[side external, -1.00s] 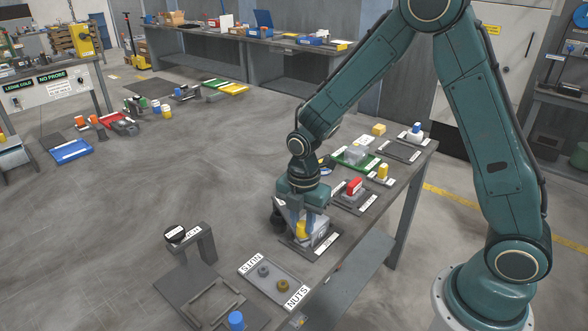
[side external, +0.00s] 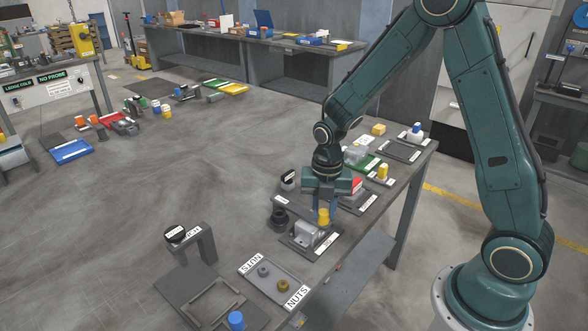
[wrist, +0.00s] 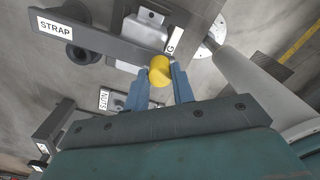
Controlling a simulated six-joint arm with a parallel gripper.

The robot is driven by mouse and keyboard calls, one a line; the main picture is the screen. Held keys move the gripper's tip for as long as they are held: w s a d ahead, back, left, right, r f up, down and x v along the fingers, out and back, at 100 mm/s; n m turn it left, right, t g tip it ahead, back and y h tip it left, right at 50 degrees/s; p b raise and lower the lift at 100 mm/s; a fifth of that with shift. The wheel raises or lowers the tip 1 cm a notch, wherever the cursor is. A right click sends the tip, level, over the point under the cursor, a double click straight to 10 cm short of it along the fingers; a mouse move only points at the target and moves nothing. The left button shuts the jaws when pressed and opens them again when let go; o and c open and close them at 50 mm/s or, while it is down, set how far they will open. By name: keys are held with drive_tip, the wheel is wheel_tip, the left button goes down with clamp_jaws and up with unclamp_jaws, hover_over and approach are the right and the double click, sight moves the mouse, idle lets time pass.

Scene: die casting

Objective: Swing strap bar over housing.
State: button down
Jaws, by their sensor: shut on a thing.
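The strap bar (side external: 295,204) is a dark grey arm with a STRAP label. It also shows in the wrist view (wrist: 110,42), reaching from its round pivot end at the left to a yellow knob (wrist: 160,66). My gripper (side external: 323,212) is shut on this knob, with a blue finger on each side in the wrist view (wrist: 160,84). The silver housing (side external: 307,234) sits on a dark labelled plate. In the side view the bar and knob are at the housing's far side; whether the bar overlaps its top is unclear.
A black round post (side external: 278,217) stands left of the housing. A tray with nuts (side external: 272,279) and a bracket (side external: 207,243) are nearer the camera. A red-topped part (side external: 357,185) and a yellow-topped part (side external: 382,171) stand farther along the bench.

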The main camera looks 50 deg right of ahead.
drive_tip(key=shift+d, duration=0.2)
drive_tip(key=c, duration=1.2)
unclamp_jaws()
drive_tip(key=shift+o, duration=0.2)
drive_tip(key=shift+r, duration=0.2)
wheel_tip(320, 180, up, 14)
drive_tip(key=shift+f, duration=0.25)
